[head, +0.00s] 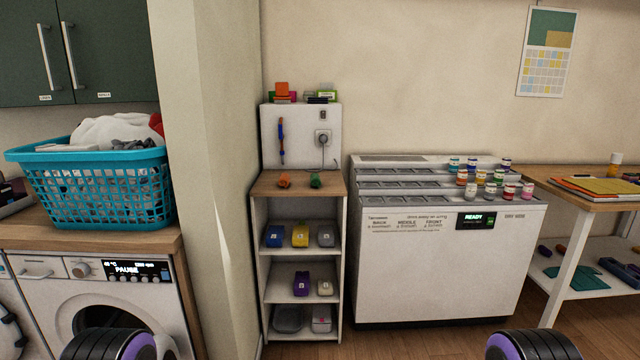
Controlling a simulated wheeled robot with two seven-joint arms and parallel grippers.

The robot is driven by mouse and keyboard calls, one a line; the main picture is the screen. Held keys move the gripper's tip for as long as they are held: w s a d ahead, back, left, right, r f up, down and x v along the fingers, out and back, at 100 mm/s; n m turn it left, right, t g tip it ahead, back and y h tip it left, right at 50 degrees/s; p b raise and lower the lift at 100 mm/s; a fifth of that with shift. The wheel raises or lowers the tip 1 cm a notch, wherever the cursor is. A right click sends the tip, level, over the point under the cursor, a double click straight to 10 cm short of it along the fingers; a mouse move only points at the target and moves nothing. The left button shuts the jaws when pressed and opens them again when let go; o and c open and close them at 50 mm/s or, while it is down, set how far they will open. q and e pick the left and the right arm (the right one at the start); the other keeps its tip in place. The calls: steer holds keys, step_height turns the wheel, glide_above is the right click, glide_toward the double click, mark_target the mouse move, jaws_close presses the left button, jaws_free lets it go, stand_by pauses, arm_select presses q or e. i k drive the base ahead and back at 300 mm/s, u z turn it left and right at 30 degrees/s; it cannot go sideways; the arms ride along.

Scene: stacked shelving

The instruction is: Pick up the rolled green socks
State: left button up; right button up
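A small dark green bundle (316,180) lies on the wooden top of the narrow shelf unit (257,250), in the middle of the head view. It looks like the rolled green socks, but it is too small to be sure. A similar orange bundle (284,181) lies just left of it, with a gap between them. Neither of my grippers is in view. Only dark ribbed parts with purple sides, likely of my own arms, show at the bottom edge, well short of the shelf unit.
Lower shelves hold several colored items, including a yellow one (300,236). A white machine (440,265) with small jars stands right of the unit. A wall corner (205,170) stands left, beside a teal laundry basket (95,195). A side table (590,200) is at far right.

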mark_target(315, 178)
steer(key=z, duration=0.6)
steer(key=i, duration=0.8)
steer(key=z, duration=0.75)
steer(key=i, duration=1.15)
steer(key=u, duration=0.8)
steer(key=i, duration=0.75)
steer(key=u, duration=0.85)
